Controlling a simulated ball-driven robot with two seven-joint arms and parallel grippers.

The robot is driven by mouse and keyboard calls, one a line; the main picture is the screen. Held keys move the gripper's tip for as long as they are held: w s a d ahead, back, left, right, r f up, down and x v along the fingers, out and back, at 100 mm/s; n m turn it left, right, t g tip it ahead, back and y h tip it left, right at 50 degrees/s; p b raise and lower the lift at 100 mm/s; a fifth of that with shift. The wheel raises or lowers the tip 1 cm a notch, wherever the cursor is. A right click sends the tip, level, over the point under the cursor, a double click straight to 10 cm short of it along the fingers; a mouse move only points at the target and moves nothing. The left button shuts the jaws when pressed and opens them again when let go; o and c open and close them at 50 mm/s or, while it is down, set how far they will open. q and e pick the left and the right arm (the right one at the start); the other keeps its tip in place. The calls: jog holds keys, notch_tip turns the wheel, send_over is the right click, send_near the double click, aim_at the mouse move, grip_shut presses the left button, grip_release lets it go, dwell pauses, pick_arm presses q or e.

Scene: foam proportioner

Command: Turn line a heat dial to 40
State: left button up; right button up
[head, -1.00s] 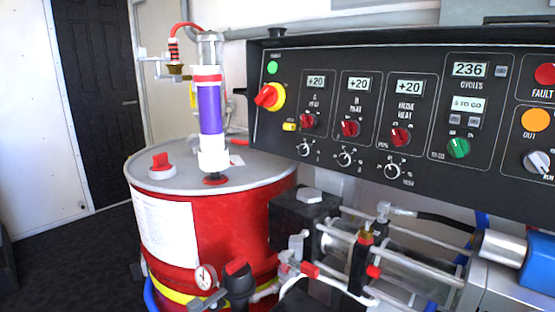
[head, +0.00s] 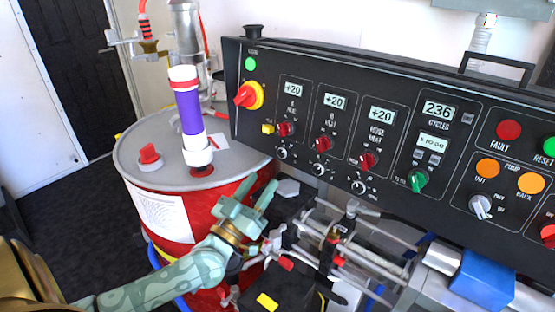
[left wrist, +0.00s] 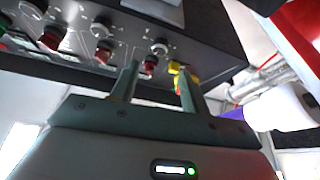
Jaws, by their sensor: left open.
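On the black control panel, the line A column has a display (head: 293,90) reading +20. Below the display are a red knob (head: 285,129) and a small dial (head: 281,154) with a printed scale. My left gripper (head: 258,192) is open and empty, below and in front of the panel's left end. In the left wrist view the panel looks upside down. The line A red knob (left wrist: 150,65) and small dial (left wrist: 159,47) show beyond the gap between the open fingers (left wrist: 158,72), apart from them as far as I can tell. My right gripper is not in view.
The line B (head: 335,101) and hose heat (head: 382,115) displays also read +20. A yellow button (head: 267,129) and a red-yellow switch (head: 247,96) sit left of line A. A red drum (head: 190,215) with a purple-banded pump tube (head: 189,110) stands left; pipes (head: 320,240) lie below the panel.

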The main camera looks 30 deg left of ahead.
aim_at(281, 154)
pick_arm(q)
jog(key=x, duration=0.8)
jog(key=shift+r, duration=0.1)
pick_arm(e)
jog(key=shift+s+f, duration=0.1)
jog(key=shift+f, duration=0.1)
pick_arm(q)
jog(key=c, duration=1)
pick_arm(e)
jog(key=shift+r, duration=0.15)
